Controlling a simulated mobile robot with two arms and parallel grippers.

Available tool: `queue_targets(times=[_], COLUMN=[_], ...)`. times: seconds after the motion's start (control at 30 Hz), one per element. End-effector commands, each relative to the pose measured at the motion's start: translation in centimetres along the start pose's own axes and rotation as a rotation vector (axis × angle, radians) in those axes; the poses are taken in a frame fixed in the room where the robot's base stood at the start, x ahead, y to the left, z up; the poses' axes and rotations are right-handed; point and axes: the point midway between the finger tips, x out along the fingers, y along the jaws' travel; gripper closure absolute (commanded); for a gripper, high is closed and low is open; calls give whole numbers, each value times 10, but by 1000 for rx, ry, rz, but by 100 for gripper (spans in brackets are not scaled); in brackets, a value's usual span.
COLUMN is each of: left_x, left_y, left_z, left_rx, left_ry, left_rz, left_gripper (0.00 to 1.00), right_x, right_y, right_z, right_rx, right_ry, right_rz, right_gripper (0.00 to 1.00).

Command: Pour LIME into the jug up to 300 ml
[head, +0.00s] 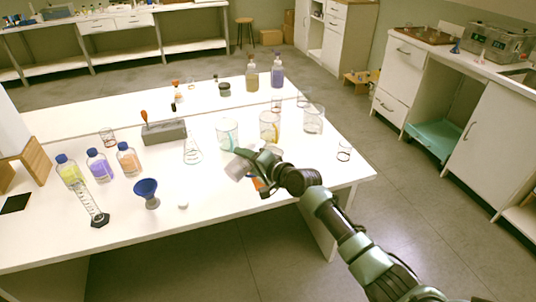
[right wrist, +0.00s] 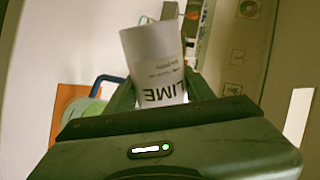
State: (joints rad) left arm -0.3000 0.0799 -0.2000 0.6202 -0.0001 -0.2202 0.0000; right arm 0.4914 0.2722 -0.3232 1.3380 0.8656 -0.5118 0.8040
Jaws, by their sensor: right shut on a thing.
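My right gripper (head: 252,168) is over the front part of the white table, shut on a pale container (head: 238,170). In the right wrist view the gripper (right wrist: 150,98) holds this container (right wrist: 155,55) between its fingers, and its label reads LIME, upside down in the picture. The container looks tilted in the head view; its contents do not show. Three clear vessels stand behind the gripper: one with teal marks (head: 227,134), one with yellow marks (head: 270,126) and a plain one (head: 313,119). I cannot tell which is the jug. My left gripper is out of view.
Blue-capped bottles, one yellow-green (head: 69,171), one purple (head: 99,166) and one orange (head: 127,160), stand at left. A blue funnel (head: 146,191), a conical flask (head: 192,151) and a grey block (head: 164,132) are nearby. The table's front right is mostly clear.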

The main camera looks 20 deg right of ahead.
Motion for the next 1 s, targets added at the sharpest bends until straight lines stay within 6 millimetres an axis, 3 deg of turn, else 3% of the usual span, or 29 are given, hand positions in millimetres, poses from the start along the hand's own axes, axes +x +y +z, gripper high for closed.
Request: queue_targets(times=[1.0], left_x=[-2], left_y=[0], left_z=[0], left_rx=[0], left_ry=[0], left_rz=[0], left_gripper=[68], right_x=[-1], right_y=[-4], right_z=[-4], right_rx=[37], right_ry=[-11], right_rz=[-3], right_gripper=[100])
